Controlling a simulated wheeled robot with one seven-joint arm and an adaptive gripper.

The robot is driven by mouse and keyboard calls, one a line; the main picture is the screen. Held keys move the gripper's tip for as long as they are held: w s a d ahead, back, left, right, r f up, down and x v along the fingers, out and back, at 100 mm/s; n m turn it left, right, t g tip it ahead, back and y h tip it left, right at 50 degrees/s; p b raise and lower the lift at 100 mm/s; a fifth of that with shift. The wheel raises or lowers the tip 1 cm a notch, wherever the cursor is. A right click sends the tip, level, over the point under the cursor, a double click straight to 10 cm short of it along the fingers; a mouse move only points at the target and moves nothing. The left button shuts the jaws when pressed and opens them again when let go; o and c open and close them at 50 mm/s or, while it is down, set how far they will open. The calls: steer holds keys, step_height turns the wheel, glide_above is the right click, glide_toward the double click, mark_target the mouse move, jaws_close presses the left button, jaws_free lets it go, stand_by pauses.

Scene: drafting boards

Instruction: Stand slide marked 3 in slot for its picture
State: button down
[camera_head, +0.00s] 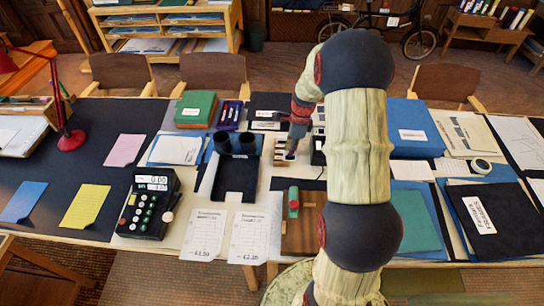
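My gripper (290,152) hangs at the middle of the table, left of my thick pale arm. Its fingertips are too small and dark to tell whether they are open or shut, or whether they hold anything. A small pale slotted piece (280,146) with dark gaps lies right at the fingertips; it may be a slide rack. I cannot make out a slide marked 3, any slot pictures or small numbers. My arm hides part of the table to the right of the gripper.
A brown board with a green-handled tool (293,202) lies in front. A calculator (148,207), red lamp (71,140), green box (196,109) and blue box (416,128) stand around.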

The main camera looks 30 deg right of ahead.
steer(key=shift+w+d+f+b, duration=0.55)
steer(key=shift+w+d+f, duration=0.25)
steer(key=shift+w+f, duration=1.25)
steer(key=shift+w+d+f+b, duration=0.55)
steer(key=shift+w+d+f, duration=0.2)
steer(key=shift+w+f, duration=1.3)
steer(key=shift+w+d+f+b, duration=0.55)
steer(key=shift+w+d+f, duration=0.25)
steer(key=shift+w+f, duration=1.25)
steer(key=shift+s+f, duration=0.2)
steer(key=shift+f, duration=0.05)
steer(key=shift+f, duration=0.35)
steer(key=c, duration=2)
jaws_free()
steer(key=shift+c, duration=0.2)
